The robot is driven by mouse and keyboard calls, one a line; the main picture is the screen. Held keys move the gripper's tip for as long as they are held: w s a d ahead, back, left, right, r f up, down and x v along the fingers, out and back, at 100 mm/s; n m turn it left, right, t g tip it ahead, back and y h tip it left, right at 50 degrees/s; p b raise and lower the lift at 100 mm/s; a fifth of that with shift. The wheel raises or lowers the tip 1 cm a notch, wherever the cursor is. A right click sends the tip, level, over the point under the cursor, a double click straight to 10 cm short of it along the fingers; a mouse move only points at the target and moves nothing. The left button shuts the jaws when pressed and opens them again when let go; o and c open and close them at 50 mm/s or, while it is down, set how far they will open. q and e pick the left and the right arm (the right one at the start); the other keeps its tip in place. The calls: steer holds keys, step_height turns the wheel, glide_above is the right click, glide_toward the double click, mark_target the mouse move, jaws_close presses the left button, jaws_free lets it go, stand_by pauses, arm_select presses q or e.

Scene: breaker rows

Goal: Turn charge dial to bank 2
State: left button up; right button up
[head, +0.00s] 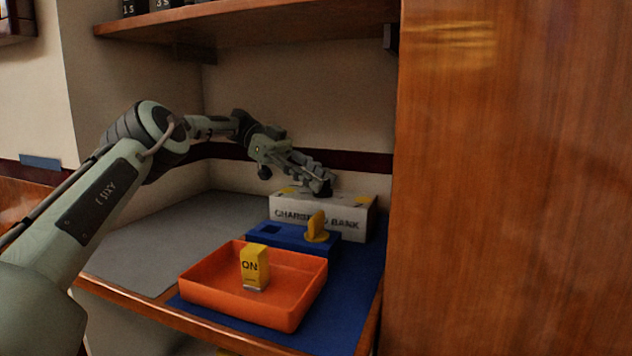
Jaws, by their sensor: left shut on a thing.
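The white charging bank box (320,215), lettered in dark print on its front, stands at the back right of the shelf. Its lettering is partly covered by a yellow piece in front. My left gripper (320,188) reaches in from the left and points down at the top of the box. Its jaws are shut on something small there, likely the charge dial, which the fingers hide. I cannot read the dial's pointing direction. A yellow mark (287,190) shows on the box top, left of the fingers. My right gripper is not in view.
A blue block (275,236) with a dark square slot and an upright yellow piece (317,228) stands before the box. In front, an orange tray (240,304) holds a yellow "ON" piece (254,266). A wooden panel (510,180) closes the right side. The grey mat (170,235) is clear.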

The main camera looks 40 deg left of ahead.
arm_select(q)
steer(key=shift+f, duration=0.1)
stand_by(0.3)
steer(key=o, duration=1.2)
steer(key=shift+c, duration=0.2)
